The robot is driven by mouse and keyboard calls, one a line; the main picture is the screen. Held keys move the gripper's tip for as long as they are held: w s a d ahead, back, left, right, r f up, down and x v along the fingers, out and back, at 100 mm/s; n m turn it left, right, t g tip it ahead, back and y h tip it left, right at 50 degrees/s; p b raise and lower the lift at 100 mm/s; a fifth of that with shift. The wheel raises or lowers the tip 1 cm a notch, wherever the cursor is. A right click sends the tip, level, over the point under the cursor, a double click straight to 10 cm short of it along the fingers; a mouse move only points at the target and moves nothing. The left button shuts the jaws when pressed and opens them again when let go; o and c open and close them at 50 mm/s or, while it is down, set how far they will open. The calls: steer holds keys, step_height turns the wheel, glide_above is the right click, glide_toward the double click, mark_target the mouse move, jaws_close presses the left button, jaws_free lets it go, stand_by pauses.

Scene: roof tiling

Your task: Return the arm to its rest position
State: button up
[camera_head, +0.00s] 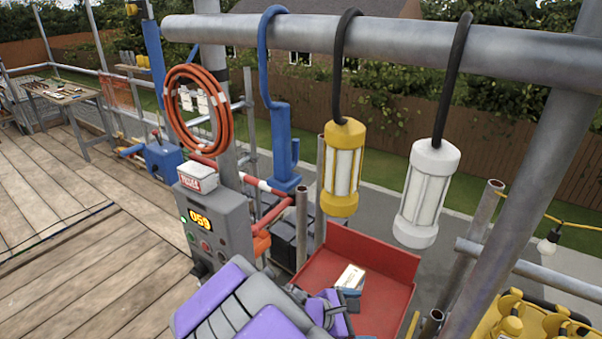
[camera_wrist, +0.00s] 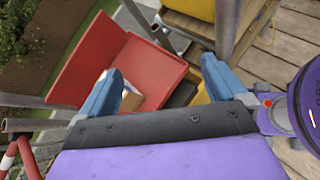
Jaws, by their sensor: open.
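My gripper shows in the wrist view (camera_wrist: 160,88) with its two blue fingers spread wide apart and nothing between them. In the head view my purple and grey arm reaches in from the bottom, with the gripper (camera_head: 345,300) at its end, over the lower left part of a red tray (camera_head: 385,258). The red tray also shows in the wrist view (camera_wrist: 95,60), beyond the fingers. A small white and tan item (camera_head: 351,276) lies in the tray, apart from the fingers as far as I can tell. My arm hides part of the tray.
A grey control box (camera_head: 218,225) with a lit display stands left of my arm. Yellow (camera_head: 342,168) and white (camera_head: 428,195) lamps hang from a thick pipe (camera_head: 400,45). An orange hose coil (camera_head: 198,110) hangs left. Yellow items (camera_head: 535,318) sit lower right. Wooden decking (camera_head: 70,220) at left is open.

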steer(key=s+d+r+m+g+y, duration=0.2)
steer(key=s+d+r+m+g, duration=0.25)
steer(key=s+d+m, duration=0.4)
steer(key=s+a+r+m+y, duration=0.1)
steer(key=s+a+m+y, duration=0.2)
steer(key=s, duration=0.5)
steer(key=s+a+r+m+g+y, duration=0.1)
steer(key=s+a+r+m+y, duration=0.1)
steer(key=s+a+m+y, duration=0.2)
steer(key=s+m+y, duration=0.1)
steer(key=s+m, duration=0.2)
steer(key=s, duration=0.1)
steer(key=shift+s+a+r, duration=0.2)
steer(key=shift+s+a, duration=0.05)
steer(key=shift+d+m+g, duration=0.1)
steer(key=shift+m+g, duration=0.15)
steer(key=shift+d, duration=0.3)
steer(key=shift+a, duration=0.25)
